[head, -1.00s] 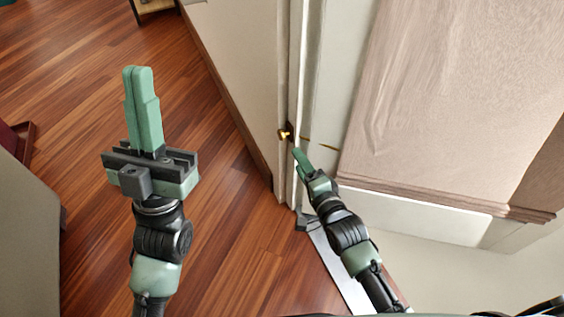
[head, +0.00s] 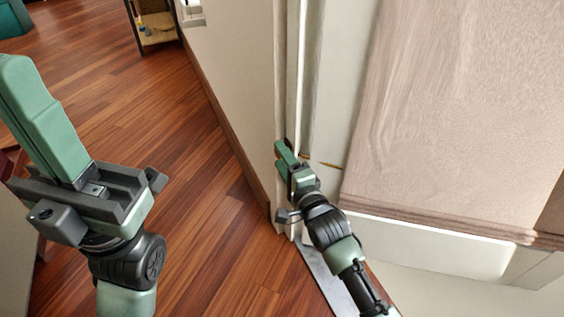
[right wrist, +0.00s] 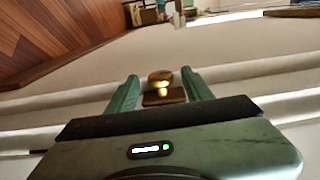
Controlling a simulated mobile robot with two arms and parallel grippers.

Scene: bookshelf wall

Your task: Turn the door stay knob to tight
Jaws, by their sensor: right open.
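The brass knob (right wrist: 160,78) shows in the right wrist view, with a small brass plate (right wrist: 172,97) beside it on a pale surface. My right gripper (right wrist: 159,75) is open, with one finger on each side of the knob in that view and a gap on both sides. I cannot tell how deep the knob sits between the fingers. In the head view my right gripper (head: 283,150) is at the white door frame (head: 296,70) and hides the knob. My left gripper (head: 14,66) is shut and empty, over the floor at the left.
The wood floor (head: 130,110) is open on the left. A small shelf unit (head: 155,25) stands at the far end, by the wall.

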